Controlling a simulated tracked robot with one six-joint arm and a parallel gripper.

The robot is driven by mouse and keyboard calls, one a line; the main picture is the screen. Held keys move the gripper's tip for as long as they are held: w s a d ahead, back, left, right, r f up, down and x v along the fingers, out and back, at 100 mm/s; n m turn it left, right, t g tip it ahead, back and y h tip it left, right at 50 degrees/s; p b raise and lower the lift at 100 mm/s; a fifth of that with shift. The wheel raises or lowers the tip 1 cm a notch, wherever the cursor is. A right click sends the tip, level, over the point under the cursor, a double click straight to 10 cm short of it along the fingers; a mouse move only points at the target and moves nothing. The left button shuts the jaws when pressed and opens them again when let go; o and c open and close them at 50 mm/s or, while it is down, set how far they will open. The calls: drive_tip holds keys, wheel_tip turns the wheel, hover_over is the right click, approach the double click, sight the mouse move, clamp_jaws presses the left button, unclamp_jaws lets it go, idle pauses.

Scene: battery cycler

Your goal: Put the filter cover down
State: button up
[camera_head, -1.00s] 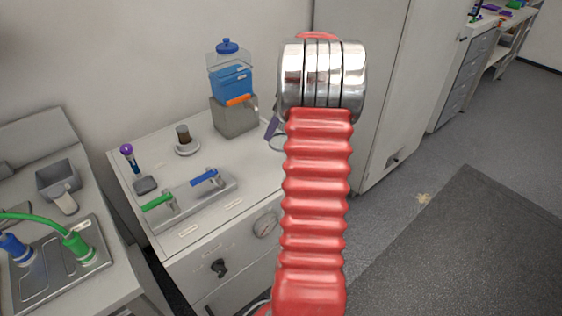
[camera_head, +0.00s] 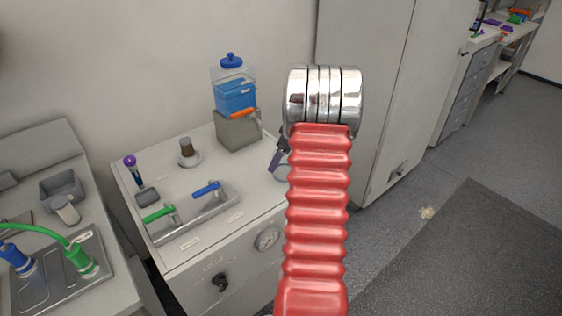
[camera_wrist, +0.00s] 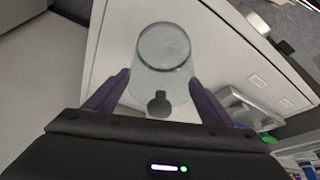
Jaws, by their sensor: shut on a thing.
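The filter cover (camera_wrist: 165,62) is a clear, round cup-like piece with a dark knob-shaped part at its near end in the wrist view. My gripper (camera_wrist: 158,92) has its two purple fingers on either side of it, shut on it. In the head view my gripper (camera_head: 279,156) shows only partly, beside my red arm, at the right part of the white cabinet top (camera_head: 215,165). A bit of the clear rim (camera_head: 281,174) shows below the finger. The arm hides the rest. I cannot tell whether the cover touches the top.
A blue-filled clear tank (camera_head: 235,95) on a grey block stands at the back.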

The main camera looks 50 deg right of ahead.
drive_tip(key=shift+f, duration=0.95)
drive_tip(key=shift+f, duration=0.1)
drive_tip(key=o, duration=1.4)
drive_tip(key=v, duration=1.2)
